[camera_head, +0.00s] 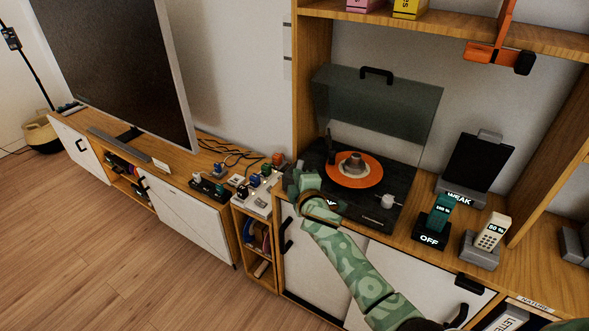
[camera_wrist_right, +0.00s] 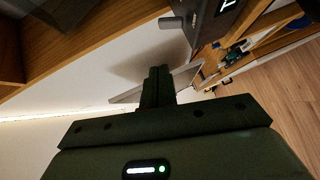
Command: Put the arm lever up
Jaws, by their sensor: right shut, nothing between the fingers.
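A black turntable (camera_head: 378,222) with an orange record (camera_head: 342,178) stands on the wooden cabinet, its smoky lid (camera_head: 400,105) raised. A thin dark upright part (camera_head: 329,140) shows at its back left; I cannot tell whether it is the arm lever. A pale knob (camera_head: 389,201) sits at the front right. My right gripper (camera_head: 294,182) is at the turntable's left front corner, shut and empty, and hides that corner. Its closed fingers also show in the right wrist view (camera_wrist_right: 157,86). I cannot tell whether it touches the turntable. My left gripper is not in view.
Left of the gripper are a pale box with coloured knobs (camera_head: 258,192) and a low TV cabinet with a large screen (camera_head: 120,65). A shelf (camera_head: 440,30) runs above.

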